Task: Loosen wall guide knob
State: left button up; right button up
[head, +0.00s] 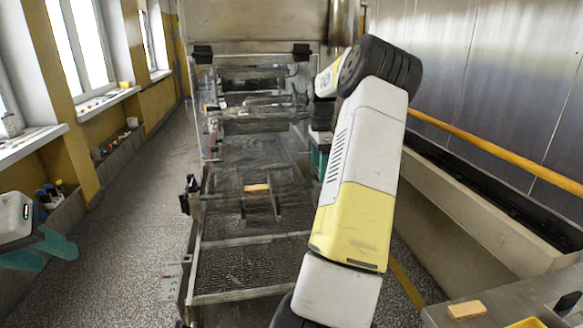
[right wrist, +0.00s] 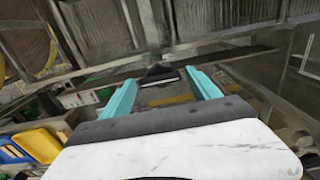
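A dark, knob-like part (right wrist: 158,72) with a pale edge shows in the right wrist view, between the fingertips in the picture. I take it to be the wall guide knob. Whether it lies between the fingers or beyond them I cannot tell. My right gripper (right wrist: 162,78) has its teal fingers spread with clear gaps to this part. In the head view its teal fingers show at the machine's right side, partly hidden by my right arm. My left gripper (head: 45,248) hangs at the left edge, away from the machine, its fingers apart and empty.
The enrober (head: 250,265) with its mesh belt fills the middle; a tan bar (head: 257,188) lies on it. Black knobs (head: 190,185) are on its left side. A yellow rail (head: 500,150) runs along the right wall. The left aisle floor (head: 120,230) is clear.

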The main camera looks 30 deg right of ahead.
jog(key=c, duration=1)
jog(key=shift+n, duration=0.4)
jog(key=n, duration=0.3)
jog(key=shift+n, duration=0.3)
jog(key=n, duration=0.9)
jog(key=shift+n, duration=2.3)
